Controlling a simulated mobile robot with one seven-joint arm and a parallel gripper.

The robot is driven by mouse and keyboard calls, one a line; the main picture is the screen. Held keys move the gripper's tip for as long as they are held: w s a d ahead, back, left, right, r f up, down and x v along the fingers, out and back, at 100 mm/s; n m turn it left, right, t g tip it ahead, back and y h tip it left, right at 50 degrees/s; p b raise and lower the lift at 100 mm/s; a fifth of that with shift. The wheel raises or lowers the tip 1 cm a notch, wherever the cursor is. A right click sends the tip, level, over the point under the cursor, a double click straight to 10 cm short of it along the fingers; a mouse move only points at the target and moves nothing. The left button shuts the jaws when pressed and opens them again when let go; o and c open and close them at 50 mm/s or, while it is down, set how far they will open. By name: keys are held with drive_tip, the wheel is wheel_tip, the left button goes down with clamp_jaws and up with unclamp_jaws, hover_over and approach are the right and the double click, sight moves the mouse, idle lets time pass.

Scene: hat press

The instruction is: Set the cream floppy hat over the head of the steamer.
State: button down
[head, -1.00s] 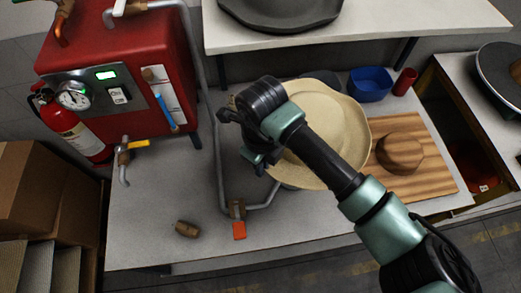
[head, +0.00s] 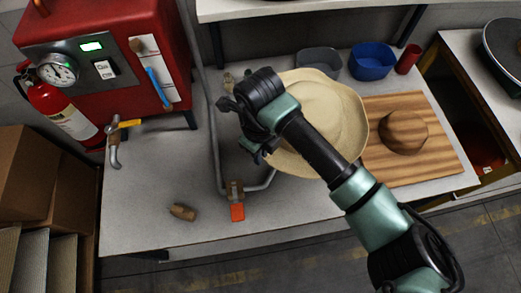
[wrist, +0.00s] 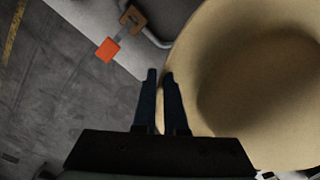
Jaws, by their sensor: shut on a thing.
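In the wrist view, my fingertips (wrist: 159,76) meet the edge of the brim, and the hat (wrist: 235,70) fills the right side. The red steamer (head: 105,50) stands at the back left. Its grey pipe (head: 218,165) loops past a brass valve with an orange handle (head: 237,211) and runs toward the hat. The steamer head is not visible; the hat and my arm cover that area.
A wooden board (head: 430,165) with a brown hat block (head: 403,132) lies right of the hat. A grey bowl (head: 318,64), blue bowl (head: 372,62) and red cup (head: 409,58) stand behind. A brass fitting (head: 183,212) lies at front left. The front table strip is mostly clear.

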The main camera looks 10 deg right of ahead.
wheel_tip(320, 180, down, 8)
drive_tip(key=b, duration=0.5)
drive_tip(key=shift+b, duration=0.4)
drive_tip(key=shift+f+b, duration=0.5)
drive_tip(key=shift+f, duration=0.1)
idle(0.7)
drive_tip(key=c, duration=0.9)
unclamp_jaws()
drive_tip(key=shift+r, duration=0.1)
wheel_tip(320, 180, up, 13)
drive_tip(key=shift+f+b, duration=0.1)
drive_tip(key=shift+b, duration=0.9)
